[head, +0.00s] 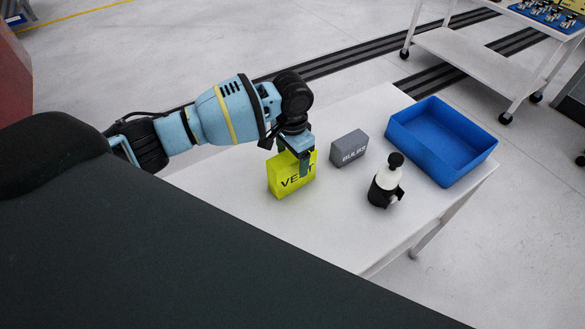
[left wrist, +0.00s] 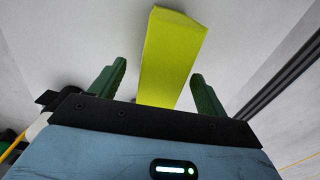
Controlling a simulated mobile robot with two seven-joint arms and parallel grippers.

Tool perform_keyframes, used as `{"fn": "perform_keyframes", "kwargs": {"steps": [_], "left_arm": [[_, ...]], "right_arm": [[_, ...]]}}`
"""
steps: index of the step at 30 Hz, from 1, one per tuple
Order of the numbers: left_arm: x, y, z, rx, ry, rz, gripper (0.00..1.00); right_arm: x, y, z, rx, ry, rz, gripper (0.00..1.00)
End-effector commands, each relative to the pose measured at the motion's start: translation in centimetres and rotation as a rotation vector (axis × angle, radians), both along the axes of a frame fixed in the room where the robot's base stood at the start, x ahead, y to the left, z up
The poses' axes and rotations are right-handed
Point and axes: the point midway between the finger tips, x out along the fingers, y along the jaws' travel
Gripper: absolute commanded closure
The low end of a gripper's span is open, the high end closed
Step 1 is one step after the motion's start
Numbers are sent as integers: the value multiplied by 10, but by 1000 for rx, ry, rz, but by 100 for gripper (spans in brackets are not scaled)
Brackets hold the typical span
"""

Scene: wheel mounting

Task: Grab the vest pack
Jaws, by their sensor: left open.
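The vest pack (head: 290,181) is a bright yellow box with dark "VEST" lettering, upright on the white table. My left gripper (head: 304,164) is at the top of the pack and covers part of the lettering in the head view. In the left wrist view, the yellow vest pack (left wrist: 172,58) lies between the two green fingers of my left gripper (left wrist: 158,85). The fingers are apart, with a visible gap on each side of the pack. My right gripper does not show.
A grey box marked "BULBS" (head: 349,148) stands right of the pack on the white table (head: 335,230). A black and white bottle-like item (head: 386,184) and a blue tray (head: 440,140) are farther right. A white cart (head: 480,62) stands behind. The table's front middle is clear.

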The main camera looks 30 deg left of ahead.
Motion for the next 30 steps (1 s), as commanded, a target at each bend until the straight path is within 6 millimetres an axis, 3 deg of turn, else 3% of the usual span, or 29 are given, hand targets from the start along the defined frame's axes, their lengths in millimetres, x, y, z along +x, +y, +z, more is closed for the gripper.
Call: {"fn": "perform_keyframes", "kwargs": {"steps": [6,14,27,30], "left_arm": [[1,1,-26,1,0,0,25],[1,1,-28,1,-2,-1,25],[1,1,-27,1,0,-1,79],[1,0,-27,0,-2,-1,79]], "right_arm": [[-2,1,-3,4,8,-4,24],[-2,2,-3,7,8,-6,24],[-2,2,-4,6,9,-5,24],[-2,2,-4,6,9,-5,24]]}}
